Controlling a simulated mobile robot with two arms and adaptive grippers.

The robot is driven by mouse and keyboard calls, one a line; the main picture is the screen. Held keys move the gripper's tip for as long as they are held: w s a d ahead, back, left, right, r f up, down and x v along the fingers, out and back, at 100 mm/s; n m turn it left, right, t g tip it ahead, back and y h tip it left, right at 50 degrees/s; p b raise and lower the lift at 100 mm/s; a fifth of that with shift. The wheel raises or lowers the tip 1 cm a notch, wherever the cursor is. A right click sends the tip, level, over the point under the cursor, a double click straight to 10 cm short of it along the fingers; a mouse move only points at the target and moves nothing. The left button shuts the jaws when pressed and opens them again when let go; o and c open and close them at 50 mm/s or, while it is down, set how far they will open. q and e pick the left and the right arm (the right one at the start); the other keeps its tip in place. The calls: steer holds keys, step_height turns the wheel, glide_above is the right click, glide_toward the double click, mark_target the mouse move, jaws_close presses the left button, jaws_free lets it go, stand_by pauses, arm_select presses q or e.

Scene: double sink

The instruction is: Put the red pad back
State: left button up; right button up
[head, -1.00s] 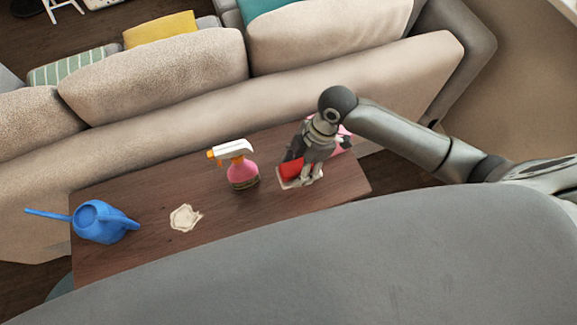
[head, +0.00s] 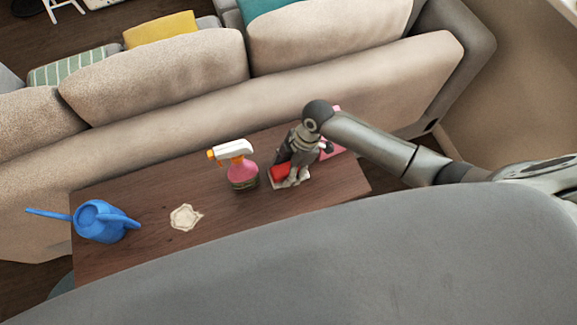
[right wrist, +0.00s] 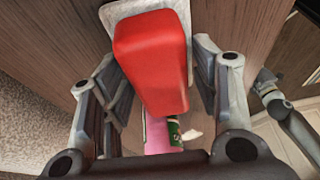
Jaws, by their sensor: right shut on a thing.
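The red pad (head: 280,172) has a red grip and a whitish base. In the right wrist view the red grip (right wrist: 155,65) sits between my fingers, with the pale base (right wrist: 115,12) beyond it against the wood. My right gripper (head: 291,178) is shut on the red pad, at or just above the right part of the wooden table; I cannot tell if the base touches. The gripper hides part of the pad. My left gripper is not in view.
A pink spray bottle (head: 243,172) with a white and orange head stands close left of the pad. A pale irregular patch (head: 186,217) and a blue watering can (head: 103,220) are further left. A pink thing (head: 331,147) shows behind my gripper. A sofa (head: 170,150) runs behind the table (head: 140,250).

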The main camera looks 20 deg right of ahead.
steer(key=shift+f, duration=0.15)
steer(key=o, duration=1.1)
steer(key=shift+c, duration=0.2)
steer(key=shift+r, duration=0.3)
steer(key=v, duration=1.1)
steer(key=shift+r, duration=0.4)
steer(key=shift+d, duration=0.1)
